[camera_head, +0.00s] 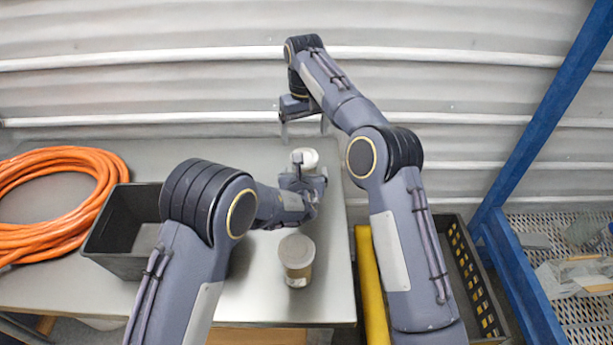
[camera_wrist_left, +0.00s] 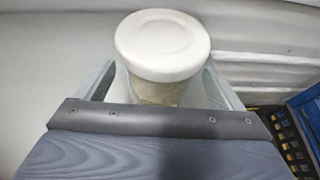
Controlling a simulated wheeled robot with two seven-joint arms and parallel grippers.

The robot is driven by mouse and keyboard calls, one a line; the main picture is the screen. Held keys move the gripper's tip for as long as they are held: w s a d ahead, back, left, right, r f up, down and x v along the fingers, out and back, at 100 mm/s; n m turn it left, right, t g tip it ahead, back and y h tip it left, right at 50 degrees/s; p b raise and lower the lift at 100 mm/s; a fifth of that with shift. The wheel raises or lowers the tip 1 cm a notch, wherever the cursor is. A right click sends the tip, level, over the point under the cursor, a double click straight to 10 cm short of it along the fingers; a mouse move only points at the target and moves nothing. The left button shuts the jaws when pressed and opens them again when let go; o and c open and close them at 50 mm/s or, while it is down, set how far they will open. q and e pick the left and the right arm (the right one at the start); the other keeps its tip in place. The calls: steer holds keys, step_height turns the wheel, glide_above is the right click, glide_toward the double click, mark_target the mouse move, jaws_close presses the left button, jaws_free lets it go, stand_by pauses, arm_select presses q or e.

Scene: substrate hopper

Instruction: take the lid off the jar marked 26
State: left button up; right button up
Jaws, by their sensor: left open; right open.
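A jar with a white lid (camera_head: 304,158) stands near the right end of the grey table. In the left wrist view its round white lid (camera_wrist_left: 162,45) sits on a beige-grey body (camera_wrist_left: 155,92). My left gripper (camera_head: 303,174) is open, with a finger on each side of this jar's body, below the lid; contact is unclear. My right gripper (camera_head: 303,128) is open and empty, pointing down above and behind the white lid. A second jar (camera_head: 298,268), with a brownish-grey lid, stands nearer the front. I can read no number on either jar.
A black bin (camera_head: 122,258) stands left of my left arm, beside an orange hose coil (camera_head: 62,165). Right of the table are a yellow bar (camera_head: 369,285), a black crate (camera_head: 487,285) and a blue frame (camera_head: 545,125). A corrugated wall stands behind.

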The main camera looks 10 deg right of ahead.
arm_select(q)
steer(key=shift+x, duration=1.25)
